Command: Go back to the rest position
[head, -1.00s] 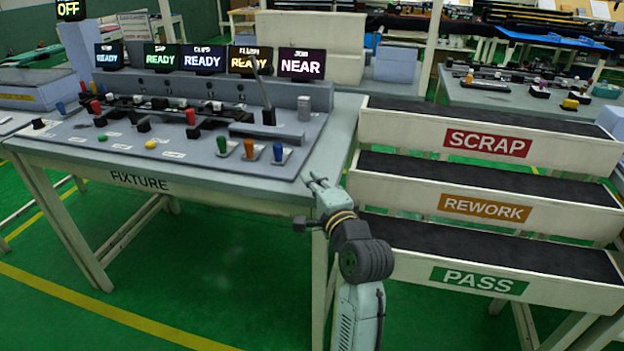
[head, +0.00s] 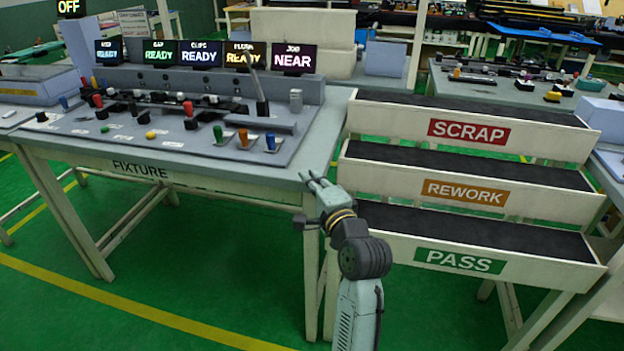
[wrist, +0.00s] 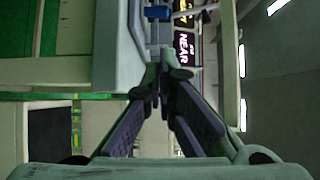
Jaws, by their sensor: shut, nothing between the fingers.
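My gripper (head: 314,181) is at the front right corner of the fixture table (head: 140,171) in the head view, with my arm reaching up from the bottom. In the wrist view, my gripper's fingers (wrist: 163,84) come together with nothing held between them. Whether the gripper is above the tabletop or just in front of its edge is hard to tell.
The rack with SCRAP (head: 468,132), REWORK (head: 464,192) and PASS (head: 459,261) shelves stands close to the right of my arm; its dark shelves look empty. Green, orange and blue knobs (head: 243,138) stand on the fixture panel. Green floor (head: 190,250) is open at front left.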

